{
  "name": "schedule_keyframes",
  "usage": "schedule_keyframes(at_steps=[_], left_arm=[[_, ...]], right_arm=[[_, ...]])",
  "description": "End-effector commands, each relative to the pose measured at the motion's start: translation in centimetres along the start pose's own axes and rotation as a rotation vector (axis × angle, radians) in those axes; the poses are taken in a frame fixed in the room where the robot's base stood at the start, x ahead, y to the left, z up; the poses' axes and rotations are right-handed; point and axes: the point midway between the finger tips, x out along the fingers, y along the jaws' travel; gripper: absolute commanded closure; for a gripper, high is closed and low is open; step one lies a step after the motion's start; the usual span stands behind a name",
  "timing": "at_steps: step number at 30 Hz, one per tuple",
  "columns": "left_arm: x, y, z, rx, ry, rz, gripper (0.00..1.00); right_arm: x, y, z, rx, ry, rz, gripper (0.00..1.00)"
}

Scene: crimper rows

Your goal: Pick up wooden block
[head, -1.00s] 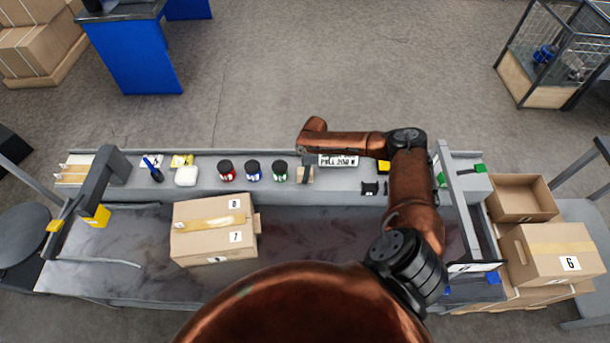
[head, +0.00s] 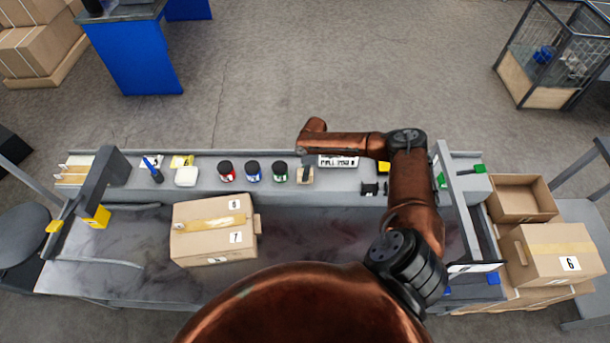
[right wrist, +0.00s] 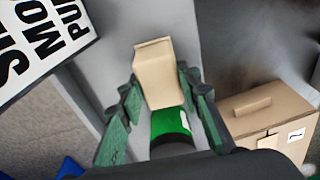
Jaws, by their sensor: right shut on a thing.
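The wooden block (head: 305,176) is a small light tan piece on the grey shelf strip, just right of the green-labelled jar. In the right wrist view the block (right wrist: 156,72) sits between the two dark green fingers. My right gripper (head: 307,166) is shut on it from above, and it also shows in the right wrist view (right wrist: 162,90). Whether the block touches the shelf is hard to tell. My left gripper is not in view.
Jars with green (head: 280,171), blue (head: 253,171) and red (head: 227,171) labels stand in a row to the left. A lettered sign (head: 338,161) is close on the right. A cardboard box (head: 190,245) stands on the dark bench in front.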

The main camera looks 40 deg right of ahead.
Motion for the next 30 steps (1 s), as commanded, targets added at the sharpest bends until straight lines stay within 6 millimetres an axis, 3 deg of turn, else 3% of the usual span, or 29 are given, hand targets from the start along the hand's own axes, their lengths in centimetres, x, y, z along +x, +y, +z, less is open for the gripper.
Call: schedule_keyframes(at_steps=[8, 13, 24, 30], left_arm=[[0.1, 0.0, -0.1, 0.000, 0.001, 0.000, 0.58], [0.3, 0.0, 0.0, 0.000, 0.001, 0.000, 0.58], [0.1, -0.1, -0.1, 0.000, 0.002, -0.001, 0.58], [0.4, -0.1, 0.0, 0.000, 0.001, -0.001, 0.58]], right_arm=[[-0.8, 0.1, -0.1, 0.000, 0.001, 0.001, 0.96], [-3.0, 0.1, -0.4, 0.000, 0.002, 0.003, 0.96], [-8.8, -3.3, -5.2, -0.004, 0.002, 0.002, 0.96], [-10.0, -5.8, -8.5, -0.005, 0.003, 0.001, 0.96]])
